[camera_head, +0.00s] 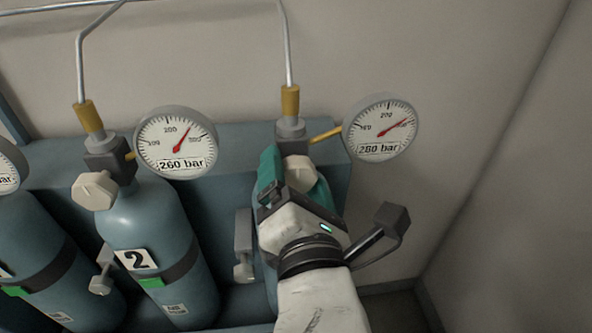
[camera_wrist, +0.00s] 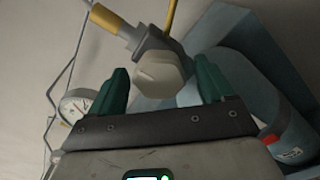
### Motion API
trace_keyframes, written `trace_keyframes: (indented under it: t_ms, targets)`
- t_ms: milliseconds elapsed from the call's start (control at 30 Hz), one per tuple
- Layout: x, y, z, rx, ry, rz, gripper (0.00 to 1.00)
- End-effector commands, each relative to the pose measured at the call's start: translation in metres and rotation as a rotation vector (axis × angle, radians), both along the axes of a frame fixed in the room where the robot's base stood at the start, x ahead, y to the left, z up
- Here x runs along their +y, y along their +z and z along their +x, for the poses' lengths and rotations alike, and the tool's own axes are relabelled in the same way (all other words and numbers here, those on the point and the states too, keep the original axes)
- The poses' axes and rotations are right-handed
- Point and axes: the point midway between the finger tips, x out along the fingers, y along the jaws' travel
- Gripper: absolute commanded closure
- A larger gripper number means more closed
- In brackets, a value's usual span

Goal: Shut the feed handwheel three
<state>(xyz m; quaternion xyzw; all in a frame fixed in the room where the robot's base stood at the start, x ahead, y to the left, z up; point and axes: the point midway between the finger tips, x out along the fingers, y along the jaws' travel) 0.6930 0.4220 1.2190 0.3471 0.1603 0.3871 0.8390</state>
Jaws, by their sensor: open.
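The feed handwheel (camera_head: 300,172) is a cream faceted knob on the valve of the rightmost cylinder, right of the cylinder marked 2. That cylinder's own number is hidden behind my arm. In the wrist view the handwheel (camera_wrist: 160,76) lies between the two teal fingers, on a dark valve block (camera_wrist: 160,45). My gripper (camera_head: 295,178) is open, with one finger on either side of the handwheel. I cannot tell whether either finger touches it.
Cylinder 2 (camera_head: 150,225) stands to the left with its own cream handwheel (camera_head: 95,190) and a 260 bar gauge (camera_head: 176,142). Thin pipes (camera_head: 286,45) rise from the valves along the wall. A blue-grey rack (camera_head: 235,140) runs behind. The wall at the right is bare.

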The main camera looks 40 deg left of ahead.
Motion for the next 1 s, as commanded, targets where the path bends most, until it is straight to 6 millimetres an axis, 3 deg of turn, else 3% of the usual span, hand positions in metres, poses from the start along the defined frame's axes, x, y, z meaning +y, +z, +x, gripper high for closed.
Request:
trace_keyframes:
  t_ms: [400, 900, 1000]
  targets:
    - [0.0057, -0.0001, 0.005, 0.001, 0.0, 0.001, 0.2]
    - [0.0054, -0.0004, 0.0049, 0.001, -0.001, 0.0, 0.68]
    - [0.0054, -0.0005, 0.0049, 0.001, -0.001, 0.0, 0.73]
